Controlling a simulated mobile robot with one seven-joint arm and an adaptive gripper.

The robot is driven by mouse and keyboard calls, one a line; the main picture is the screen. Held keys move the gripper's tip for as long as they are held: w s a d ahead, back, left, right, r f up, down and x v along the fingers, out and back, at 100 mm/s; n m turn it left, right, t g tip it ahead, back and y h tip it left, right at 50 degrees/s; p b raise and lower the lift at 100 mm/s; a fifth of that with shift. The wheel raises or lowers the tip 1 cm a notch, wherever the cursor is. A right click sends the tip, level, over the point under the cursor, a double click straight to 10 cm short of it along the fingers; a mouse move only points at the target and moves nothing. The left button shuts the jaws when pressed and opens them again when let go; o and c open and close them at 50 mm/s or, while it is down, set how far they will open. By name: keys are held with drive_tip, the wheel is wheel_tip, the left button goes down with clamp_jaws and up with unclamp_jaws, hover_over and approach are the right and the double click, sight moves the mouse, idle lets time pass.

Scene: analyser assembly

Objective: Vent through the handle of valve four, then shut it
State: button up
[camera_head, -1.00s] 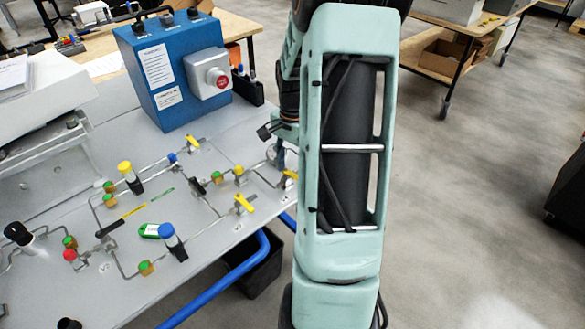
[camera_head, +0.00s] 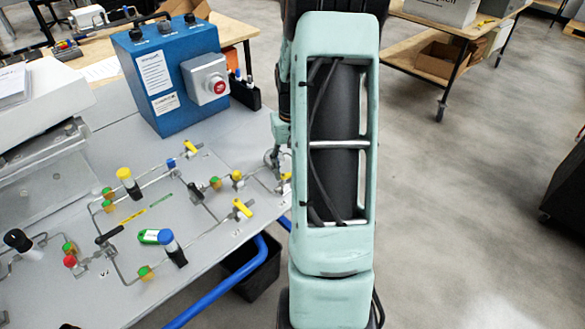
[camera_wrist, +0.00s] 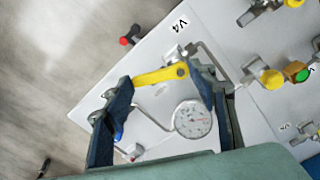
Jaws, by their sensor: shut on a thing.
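The yellow handle (camera_wrist: 160,76) of valve four lies between the two dark fingers of my gripper (camera_wrist: 152,82) in the wrist view. It spans from the left fingertip to the right one, and my gripper is shut on it. The V4 label (camera_wrist: 181,22) is printed on the panel just beyond the handle. A round pressure gauge (camera_wrist: 192,118) shows between the fingers; its reading is too small to tell. In the head view my arm hides most of valve four and my gripper.
Other valves with yellow handles (camera_head: 242,209) and thin tubing stand on the grey panel (camera_head: 215,260). A blue control box (camera_head: 170,75) with a red button (camera_head: 219,87) stands behind. A blue rail (camera_head: 225,285) runs along the panel's edge. Open floor lies right.

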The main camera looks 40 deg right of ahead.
drive_tip(key=n, duration=0.2)
drive_tip(key=w+n, duration=0.1)
drive_tip(key=n, duration=0.2)
drive_tip(key=shift+d, duration=0.15)
drive_tip(key=shift+w+n+p, duration=0.1)
drive_tip(key=shift+n+p, duration=0.2)
idle(0.3)
drive_tip(key=o, duration=1.2)
drive_tip(key=shift+c, duration=0.2)
drive_tip(key=shift+r, duration=0.1)
wheel_tip(320, 180, up, 12)
